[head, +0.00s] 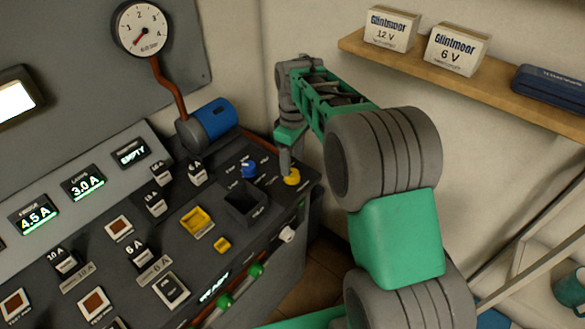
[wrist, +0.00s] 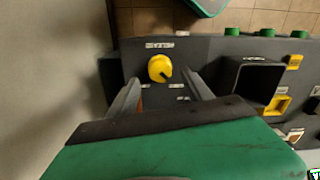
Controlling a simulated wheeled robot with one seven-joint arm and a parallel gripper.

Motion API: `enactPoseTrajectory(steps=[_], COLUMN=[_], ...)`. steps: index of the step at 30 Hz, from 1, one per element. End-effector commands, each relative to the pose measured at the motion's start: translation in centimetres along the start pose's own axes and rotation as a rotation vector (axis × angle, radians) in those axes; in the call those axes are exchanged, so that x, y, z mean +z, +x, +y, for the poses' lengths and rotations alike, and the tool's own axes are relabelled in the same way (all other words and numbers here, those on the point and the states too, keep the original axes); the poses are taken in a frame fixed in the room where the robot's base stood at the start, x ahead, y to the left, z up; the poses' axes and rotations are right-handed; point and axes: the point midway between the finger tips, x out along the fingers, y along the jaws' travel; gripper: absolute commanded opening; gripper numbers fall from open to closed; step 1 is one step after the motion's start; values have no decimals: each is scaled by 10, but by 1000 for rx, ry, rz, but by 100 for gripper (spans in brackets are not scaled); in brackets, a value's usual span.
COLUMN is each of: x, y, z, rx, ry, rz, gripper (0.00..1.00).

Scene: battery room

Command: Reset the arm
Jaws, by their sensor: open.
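My green and grey arm reaches from the lower right of the head view to the far right end of the dark control panel (head: 185,275). My gripper (head: 288,172) points down there, close to a yellow knob (head: 292,178). In the wrist view my gripper (wrist: 165,92) is open, with its two fingers apart and nothing between them. The yellow knob (wrist: 160,68) shows just beyond the fingertips, roughly centred between them. I cannot tell whether a finger touches it.
Near my gripper are a blue knob (head: 249,168), a black square socket (head: 245,203) and a yellow-framed socket (head: 197,221). A blue cylinder (head: 212,119) and a gauge (head: 142,28) stand behind. A wall shelf (head: 470,80) with two boxes is at the right.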

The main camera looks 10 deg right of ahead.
Motion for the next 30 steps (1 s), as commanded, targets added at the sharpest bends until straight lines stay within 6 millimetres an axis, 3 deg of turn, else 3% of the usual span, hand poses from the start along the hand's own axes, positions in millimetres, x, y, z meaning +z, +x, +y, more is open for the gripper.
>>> enactPoseTrajectory(steps=[3,7,20,25,30], x=[-1,0,0,23,71], y=[-22,-36,-39,-59,-68], z=[1,0,-1,-30,-88], rx=[2,-1,0,44,108], ry=[-1,-1,3,155,447], rz=[2,-1,0,45,144], gripper=[59,59,59,59,59])
